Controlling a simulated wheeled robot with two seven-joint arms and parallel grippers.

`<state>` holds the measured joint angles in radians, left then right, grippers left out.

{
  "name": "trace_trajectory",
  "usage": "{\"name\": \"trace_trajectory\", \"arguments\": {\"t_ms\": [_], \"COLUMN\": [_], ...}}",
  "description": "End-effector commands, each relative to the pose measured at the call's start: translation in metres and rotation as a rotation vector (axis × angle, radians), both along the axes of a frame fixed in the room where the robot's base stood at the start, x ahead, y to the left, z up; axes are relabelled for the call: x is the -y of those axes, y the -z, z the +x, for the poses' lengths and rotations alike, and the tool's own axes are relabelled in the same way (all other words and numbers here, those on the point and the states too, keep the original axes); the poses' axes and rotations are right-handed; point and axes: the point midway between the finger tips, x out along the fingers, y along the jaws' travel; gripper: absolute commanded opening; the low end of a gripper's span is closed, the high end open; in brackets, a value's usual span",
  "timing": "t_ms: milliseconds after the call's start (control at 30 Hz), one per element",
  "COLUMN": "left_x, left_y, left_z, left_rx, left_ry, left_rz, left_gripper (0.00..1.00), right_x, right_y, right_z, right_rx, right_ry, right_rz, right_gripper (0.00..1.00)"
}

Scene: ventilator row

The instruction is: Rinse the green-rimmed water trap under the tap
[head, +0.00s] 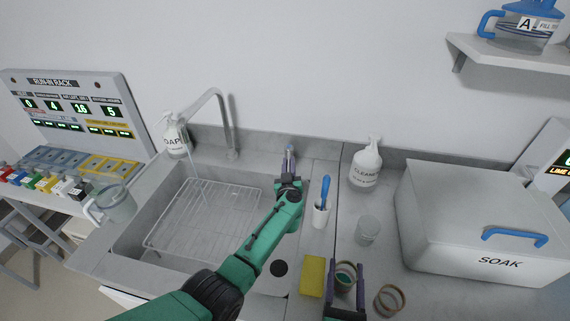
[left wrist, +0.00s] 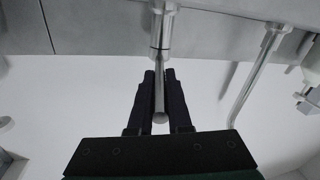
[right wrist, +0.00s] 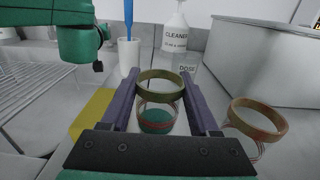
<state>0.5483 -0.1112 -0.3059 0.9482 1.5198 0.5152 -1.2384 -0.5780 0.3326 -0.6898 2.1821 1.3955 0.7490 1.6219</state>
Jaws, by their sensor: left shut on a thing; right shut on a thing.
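The green-rimmed water trap (head: 345,272) is a clear cup with an olive-green rim, at the front of the counter. It also shows in the right wrist view (right wrist: 160,86), upright between the fingers. My right gripper (head: 346,280) is shut on it. The tap (head: 226,125) has a curved metal spout over the sink (head: 128,235). A thin pale line below the spout looks like running water. My left gripper (head: 289,165) is shut on a metal tap lever (left wrist: 160,100) behind the sink's right end. The lever's base shows beyond the fingertips in the left wrist view.
A second trap with an orange-brown rim (head: 389,301) stands just right of the held one. A yellow sponge (head: 312,277), brush cup (head: 321,215), small clear cup (head: 367,232), cleaner bottle (head: 366,165) and soak box (head: 480,235) surround it. A wire rack (head: 205,222) lies in the sink.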

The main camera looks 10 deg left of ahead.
Motion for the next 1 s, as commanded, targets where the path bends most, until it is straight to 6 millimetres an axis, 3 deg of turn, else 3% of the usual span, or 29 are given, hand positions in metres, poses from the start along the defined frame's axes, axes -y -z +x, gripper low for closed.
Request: {"name": "trace_trajectory", "arguments": {"t_ms": [300, 333, 400, 767, 1000], "left_x": [0.003, 0.003, 0.003, 0.004, 0.013], "left_y": [0.001, 0.002, 0.001, -0.001, -0.002], "left_z": [-0.001, -0.001, -0.001, -0.004, -0.046], "left_rx": [-0.002, -0.002, -0.002, -0.001, -0.005], "left_ry": [-0.016, -0.016, -0.016, -0.016, -0.016], "left_rz": [0.001, 0.001, 0.001, 0.0, -0.002], "left_gripper": [0.0, 0.24, 0.47, 0.47, 0.47], "right_x": [0.0, 0.0, 0.0, 0.0, 0.0], "right_y": [0.001, 0.001, 0.001, -0.003, -0.027], "right_z": [0.0, 0.0, 0.0, 0.0, 0.0], "right_rx": [0.0, 0.0, 0.0, 0.0, 0.0], "right_ry": [0.0, 0.0, 0.0, 0.0, 0.0], "right_rz": [0.0, 0.0, 0.0, 0.0, 0.0], "right_gripper": [0.08, 0.08, 0.08, 0.08, 0.08]}}
